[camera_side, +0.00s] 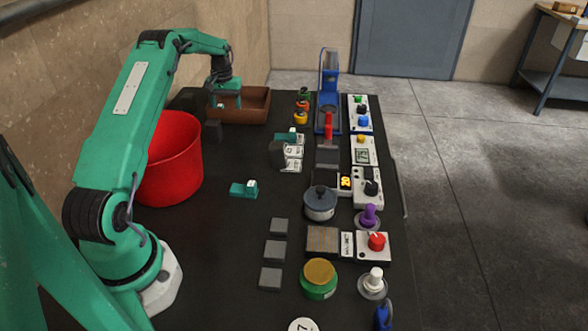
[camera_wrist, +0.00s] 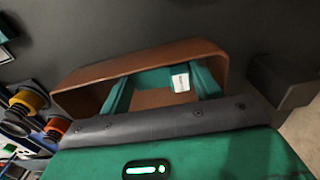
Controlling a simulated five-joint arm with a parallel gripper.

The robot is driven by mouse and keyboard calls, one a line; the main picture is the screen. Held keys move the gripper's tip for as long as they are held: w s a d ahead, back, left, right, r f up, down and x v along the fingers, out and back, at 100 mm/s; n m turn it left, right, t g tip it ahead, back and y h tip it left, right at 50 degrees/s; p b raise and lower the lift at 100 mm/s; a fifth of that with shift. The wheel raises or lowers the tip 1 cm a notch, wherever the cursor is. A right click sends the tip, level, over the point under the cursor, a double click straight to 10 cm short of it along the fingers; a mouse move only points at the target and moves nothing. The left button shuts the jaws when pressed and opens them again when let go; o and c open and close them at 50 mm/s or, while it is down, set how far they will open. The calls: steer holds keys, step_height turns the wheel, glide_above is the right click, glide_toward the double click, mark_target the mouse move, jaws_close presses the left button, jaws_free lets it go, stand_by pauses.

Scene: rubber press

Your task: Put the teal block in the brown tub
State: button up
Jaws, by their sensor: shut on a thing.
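The brown tub (camera_side: 252,113) stands at the far left of the black table; in the wrist view its brown rim (camera_wrist: 85,75) surrounds the fingertips. My gripper (camera_side: 222,98) is over the left part of the tub, pointing down. It is shut on a teal block with a white label (camera_wrist: 155,80), which shows between the two teal fingers in the wrist view. The block appears at or within the tub opening; its underside is hidden, so I cannot tell whether it touches the floor.
A red bucket (camera_side: 172,160) stands left, near my arm. Another teal piece with a white part (camera_side: 240,189) lies mid-table, and one more (camera_side: 286,136) sits by grey and white blocks. Orange-topped spools (camera_side: 301,108) and a blue press (camera_side: 328,95) stand right of the tub.

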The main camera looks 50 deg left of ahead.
steer(key=shift+f, duration=0.65)
steer(key=shift+f, duration=0.1)
steer(key=o, duration=1.1)
step_height(320, 180, up, 12)
steer(key=shift+r, duration=0.15)
steer(key=shift+d, duration=0.1)
